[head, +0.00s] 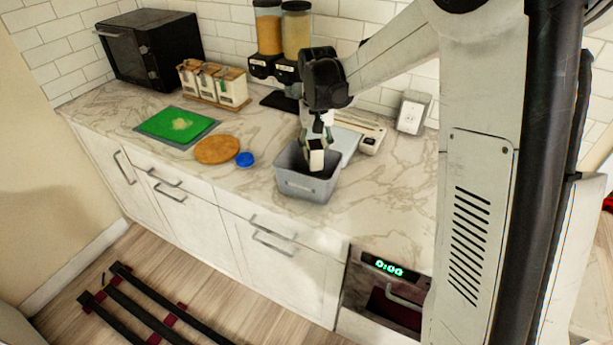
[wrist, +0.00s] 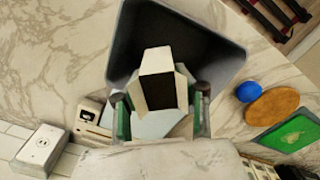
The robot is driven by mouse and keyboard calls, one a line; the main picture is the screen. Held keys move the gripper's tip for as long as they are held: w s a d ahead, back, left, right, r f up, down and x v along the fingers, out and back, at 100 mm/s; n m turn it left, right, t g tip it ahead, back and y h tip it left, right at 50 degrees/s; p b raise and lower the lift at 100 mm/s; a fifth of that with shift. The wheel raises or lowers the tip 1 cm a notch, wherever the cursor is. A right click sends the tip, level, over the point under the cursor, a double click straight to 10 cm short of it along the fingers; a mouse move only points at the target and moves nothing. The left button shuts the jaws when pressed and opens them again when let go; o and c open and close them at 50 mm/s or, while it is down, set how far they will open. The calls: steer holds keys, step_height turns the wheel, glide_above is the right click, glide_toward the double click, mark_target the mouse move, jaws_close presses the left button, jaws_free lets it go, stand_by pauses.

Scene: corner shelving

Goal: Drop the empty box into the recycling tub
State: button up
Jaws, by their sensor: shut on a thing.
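A grey tub (head: 293,184) stands on the marble counter near its front edge. In the wrist view its dark inside and rim (wrist: 215,45) lie beyond the box. A small white box (head: 316,160) with spread flaps and a dark, empty-looking inside is in my gripper (head: 317,145). The box also shows in the wrist view (wrist: 157,62), between the green-padded fingers of my gripper (wrist: 161,118). My gripper is shut on the box and points down over the tub's opening. I cannot tell whether the box's lower end is below the rim.
A scale (head: 358,131) stands close behind the tub. Dispensers (head: 296,38) stand behind. A white socket box (head: 412,112) is at the right.

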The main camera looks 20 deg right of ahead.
steer(key=o, duration=0.9)
step_height(320, 180, up, 12)
stand_by(0.4)
